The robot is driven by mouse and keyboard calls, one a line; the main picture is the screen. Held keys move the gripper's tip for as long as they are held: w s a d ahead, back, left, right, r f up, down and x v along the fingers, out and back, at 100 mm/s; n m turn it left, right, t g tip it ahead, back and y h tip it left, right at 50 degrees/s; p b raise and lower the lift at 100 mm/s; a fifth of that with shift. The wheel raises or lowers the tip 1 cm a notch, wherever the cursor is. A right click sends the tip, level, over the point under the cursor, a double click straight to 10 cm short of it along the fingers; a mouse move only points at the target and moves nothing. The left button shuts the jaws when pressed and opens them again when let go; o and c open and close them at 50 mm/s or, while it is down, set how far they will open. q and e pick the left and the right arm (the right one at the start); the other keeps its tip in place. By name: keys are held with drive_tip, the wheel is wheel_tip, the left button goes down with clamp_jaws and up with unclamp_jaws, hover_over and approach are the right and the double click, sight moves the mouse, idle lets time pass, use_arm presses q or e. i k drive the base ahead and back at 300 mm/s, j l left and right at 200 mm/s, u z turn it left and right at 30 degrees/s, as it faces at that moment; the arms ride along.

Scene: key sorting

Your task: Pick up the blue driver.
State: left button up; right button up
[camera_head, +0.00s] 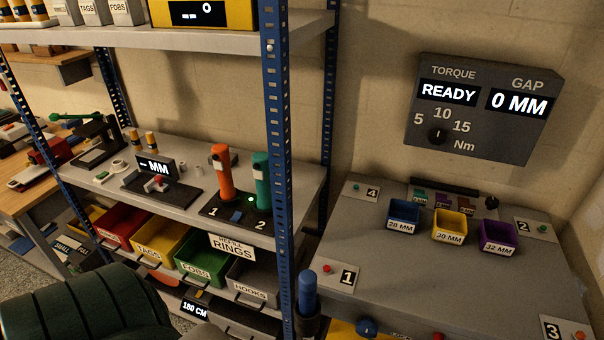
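A blue driver handle (307,290) stands upright in a dark holder (307,325) at the bottom middle, just right of the blue shelf post. Its lower part is hidden inside the holder. An orange driver-like handle (221,172) and a teal one (262,178) stand on a black base marked 1 and 2 on the middle shelf. I see neither of my grippers in this view.
The blue shelf post (275,160) rises close beside the driver. A grey bench (380,285) on the right holds small blue, yellow and purple bins (490,237) and numbered button plates. Labelled drawers (205,262) sit below the shelf. A dark green ribbed shape (80,305) fills the lower left.

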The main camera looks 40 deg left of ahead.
sight(307, 278)
drive_tip(key=k+u, duration=0.1)
drive_tip(key=u, duration=1.05)
